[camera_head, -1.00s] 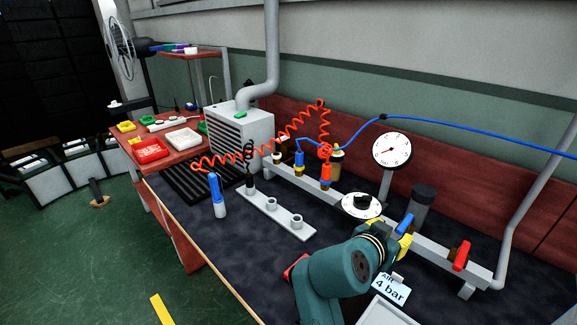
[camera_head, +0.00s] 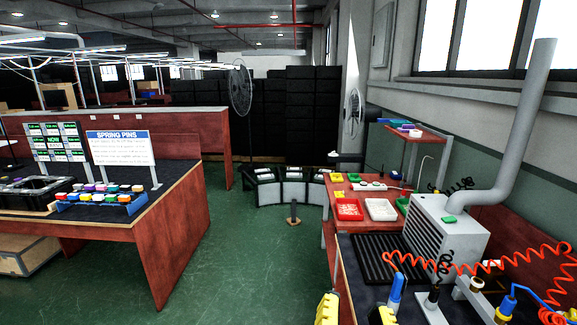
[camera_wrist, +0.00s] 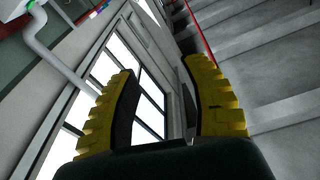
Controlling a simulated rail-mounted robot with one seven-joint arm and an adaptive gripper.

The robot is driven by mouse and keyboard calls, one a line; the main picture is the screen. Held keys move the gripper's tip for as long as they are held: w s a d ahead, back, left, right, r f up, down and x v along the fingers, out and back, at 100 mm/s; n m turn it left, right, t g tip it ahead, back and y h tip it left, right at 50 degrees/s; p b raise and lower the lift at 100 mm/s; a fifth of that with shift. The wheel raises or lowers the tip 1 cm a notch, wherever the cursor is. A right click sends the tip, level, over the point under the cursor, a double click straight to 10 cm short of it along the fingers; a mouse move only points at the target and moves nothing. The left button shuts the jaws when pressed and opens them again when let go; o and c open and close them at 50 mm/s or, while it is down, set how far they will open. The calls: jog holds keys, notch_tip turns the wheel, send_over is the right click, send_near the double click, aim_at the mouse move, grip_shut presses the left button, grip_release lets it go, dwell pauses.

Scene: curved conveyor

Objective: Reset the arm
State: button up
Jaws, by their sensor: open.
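My gripper (camera_wrist: 161,75) shows in the wrist view with its two yellow, dark-padded fingers spread apart and nothing between them. Beyond the fingers are bright windows and a grey ceiling, so it points upward, tilted. In the head view, two yellow finger pieces of my gripper (camera_head: 355,312) stick up at the bottom edge, apart from each other. The rest of my arm is out of that view.
The right bench holds a grey box unit (camera_head: 440,232), a red tray (camera_head: 349,209), a coiled orange hose (camera_head: 520,262) and a blue-topped tool (camera_head: 397,287). A left table (camera_head: 182,232) carries a sign (camera_head: 120,148). Green floor (camera_head: 255,250) lies clear between them.

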jog(key=s+a+r+n+t+y, duration=0.3)
jog(key=s+a+r+n+y, duration=0.1)
jog(key=r+n, duration=0.15)
notch_tip(320, 180, up, 39)
jog(key=p, duration=3.8)
notch_tip(320, 180, down, 37)
jog(key=b, duration=3.6)
jog(key=shift+d+r, duration=0.15)
jog(key=shift+r, duration=0.05)
